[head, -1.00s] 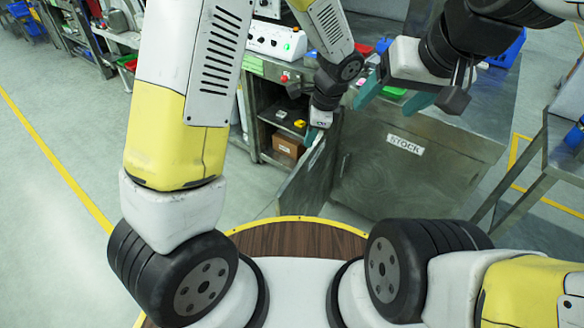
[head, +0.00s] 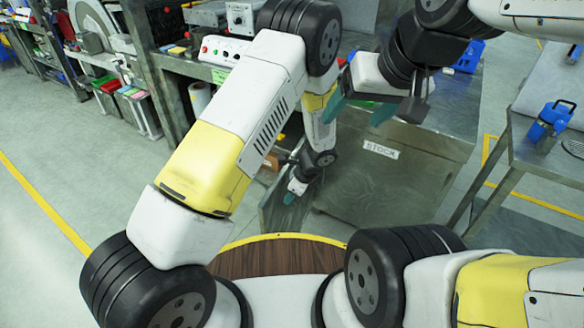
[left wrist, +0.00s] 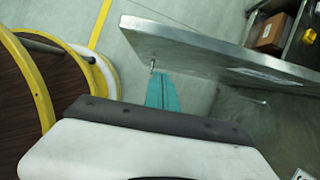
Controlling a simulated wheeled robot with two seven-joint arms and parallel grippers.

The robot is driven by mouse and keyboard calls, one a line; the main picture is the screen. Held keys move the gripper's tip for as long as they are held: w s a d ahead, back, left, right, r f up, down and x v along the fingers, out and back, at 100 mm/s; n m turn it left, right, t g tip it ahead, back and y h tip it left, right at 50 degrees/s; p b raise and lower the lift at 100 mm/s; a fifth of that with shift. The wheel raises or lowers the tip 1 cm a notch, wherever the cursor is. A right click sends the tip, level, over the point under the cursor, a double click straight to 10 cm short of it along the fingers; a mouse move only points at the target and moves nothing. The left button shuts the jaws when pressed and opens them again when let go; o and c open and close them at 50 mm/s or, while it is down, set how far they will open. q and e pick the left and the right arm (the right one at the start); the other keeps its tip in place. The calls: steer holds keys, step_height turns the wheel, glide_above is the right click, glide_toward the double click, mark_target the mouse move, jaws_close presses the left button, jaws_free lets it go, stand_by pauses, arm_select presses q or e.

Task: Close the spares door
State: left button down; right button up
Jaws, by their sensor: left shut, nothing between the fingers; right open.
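The spares door (head: 272,214) stands swung open, a grey metal panel jutting out from the bench towards my base. In the left wrist view it shows from its top edge (left wrist: 215,45), with a pale, unreadable label on its face and a small metal peg at its outer end. My left gripper (head: 291,197) is shut and empty, low beside the door's outer end. Its teal fingers (left wrist: 160,90) point at the peg; I cannot tell whether they touch. My right gripper (head: 358,110) is open and empty, higher, above the STOCK panel.
The grey panel labelled STOCK (head: 385,170) is to the right of the open door. A cardboard box (left wrist: 272,32) sits on a shelf inside the bench. A metal table (head: 545,150) with a blue item stands at the right.

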mark_target(273, 202)
arm_select(q)
steer(key=shift+w+a+r, duration=0.1)
steer(key=shift+w+a, duration=0.35)
steer(key=shift+a, duration=0.45)
steer(key=shift+w+a, duration=0.45)
steer(key=shift+a, duration=0.4)
steer(key=shift+a, duration=0.1)
